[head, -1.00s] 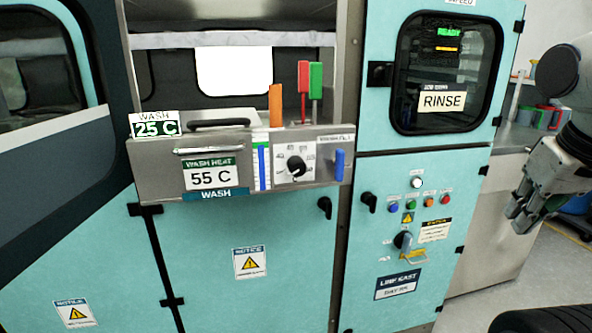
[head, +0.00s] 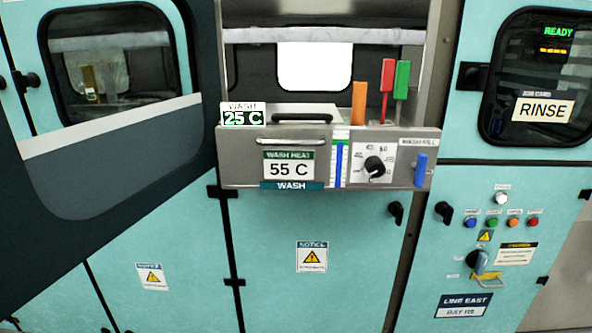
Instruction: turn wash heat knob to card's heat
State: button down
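The wash heat knob (head: 375,167) is a black pointer knob on a white dial plate, on the front of the steel wash panel (head: 230,171). Its pointer seems to aim to the lower right; the dial numbers are too small to read surely. Left of it, a card (head: 289,165) reads "WASH HEAT 55 C". A smaller sign (head: 243,115) on the panel's top left reads "WASH 25 C". My gripper is out of view now.
A blue slider (head: 338,164) and a blue handle (head: 420,170) flank the knob. Orange (head: 359,103), red (head: 387,86) and green (head: 402,80) upright pieces stand behind the panel. The "RINSE" cabinet (head: 440,260), with buttons, is at right.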

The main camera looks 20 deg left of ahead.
aim_at(375, 168)
jog(key=j+z, duration=0.1)
jog(key=z, duration=0.35)
jog(key=j+z, duration=0.15)
jog(key=z, duration=0.3)
jog(key=j+z, duration=0.1)
jog(key=z, duration=0.4)
jog(key=k+z, duration=0.1)
jog(key=z, duration=0.35)
jog(key=j+z, duration=0.1)
jog(key=z, duration=0.35)
jog(key=k+j, duration=0.1)
jog(key=k, duration=0.6)
jog(key=k+u, duration=0.2)
jog(key=u, duration=0.15)
jog(key=k+u, duration=0.2)
jog(key=u, duration=0.15)
jog(key=k+j+u, duration=0.15)
jog(key=u, duration=0.25)
jog(key=k+u, duration=0.15)
jog(key=u, duration=0.35)
jog(key=k+j+u, duration=0.1)
jog(key=u, duration=0.4)
